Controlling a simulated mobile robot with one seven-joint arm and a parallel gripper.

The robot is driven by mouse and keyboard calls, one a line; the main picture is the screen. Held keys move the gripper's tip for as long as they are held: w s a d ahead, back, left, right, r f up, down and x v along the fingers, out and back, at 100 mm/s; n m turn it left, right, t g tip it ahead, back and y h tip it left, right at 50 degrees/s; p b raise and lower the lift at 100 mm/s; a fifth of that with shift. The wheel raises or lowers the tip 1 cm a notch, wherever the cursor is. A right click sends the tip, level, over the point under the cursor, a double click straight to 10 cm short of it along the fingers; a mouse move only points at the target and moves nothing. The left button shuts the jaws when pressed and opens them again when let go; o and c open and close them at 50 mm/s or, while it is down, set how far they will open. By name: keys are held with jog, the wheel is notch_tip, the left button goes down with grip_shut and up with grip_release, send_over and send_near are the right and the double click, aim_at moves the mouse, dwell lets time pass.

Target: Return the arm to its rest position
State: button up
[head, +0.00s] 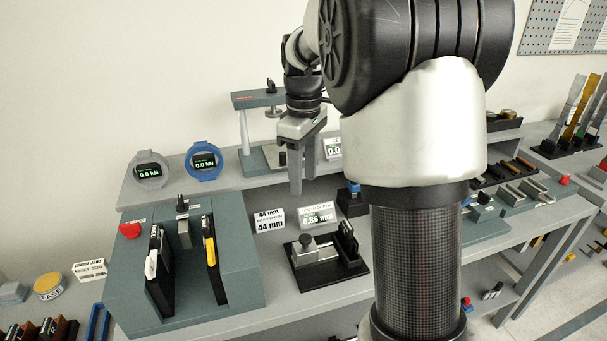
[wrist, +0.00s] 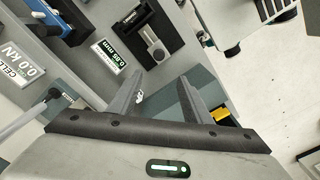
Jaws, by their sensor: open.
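My gripper (head: 303,178) hangs from my bent arm in the head view, fingers pointing down, above the bench in front of the raised back shelf. In the wrist view its two fingers (wrist: 160,82) stand apart with nothing held between them. Below and beyond the fingers are the grey-green fixture block and the black-based gauge fixture (wrist: 155,35). My arm's large upper links cover the middle right of the head view and hide part of the bench.
The grey-green fixture (head: 240,275) with upright black jaws stands at left front. The gauge fixture (head: 325,258) is right of it. A small press (head: 258,100), two round 0.0 kN displays (head: 203,162) and label cards (head: 270,220) stand behind. Open air surrounds the gripper's left side.

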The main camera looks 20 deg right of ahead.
jog(key=s+a+r+m+t+p, duration=0.2)
jog(key=s+a+r+m+p, duration=0.15)
jog(key=s+r, duration=0.6)
jog(key=s+a+m+t+p, duration=0.1)
jog(key=s+m, duration=0.4)
jog(key=s, duration=0.8)
jog(key=a+t, duration=0.1)
jog(key=t, duration=0.1)
jog(key=shift+s+t, duration=0.3)
jog(key=shift+s, duration=0.05)
